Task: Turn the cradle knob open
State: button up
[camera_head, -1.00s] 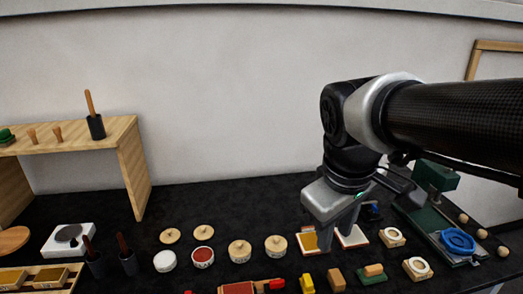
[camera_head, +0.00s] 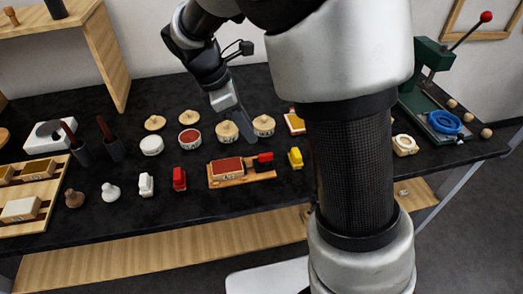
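A wooden cradle (camera_head: 215,181) lies on the black table in the middle of the head view. It bears a red-topped block (camera_head: 227,168). A small red and black part (camera_head: 264,161) sits at its right end; I cannot tell whether this is the knob or how it is turned. My gripper (camera_head: 245,131) points down behind the cradle, above or beside a round wooden-lidded pot (camera_head: 226,131). It looks apart from the cradle. Its fingers are seen nearly edge-on, so their opening is not clear.
Lidded pots stand close around my gripper, with a red-filled pot (camera_head: 189,138) to the left. A red piece (camera_head: 179,179) and a yellow piece (camera_head: 295,158) flank the cradle. A green press (camera_head: 432,60) stands at the right. My arm hides part of the table.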

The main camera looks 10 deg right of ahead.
aim_at(265, 155)
jog(key=b+x, duration=0.1)
jog(key=x, duration=0.9)
jog(key=shift+d+f+b, duration=0.1)
jog(key=shift+f+b, duration=0.25)
grip_shut()
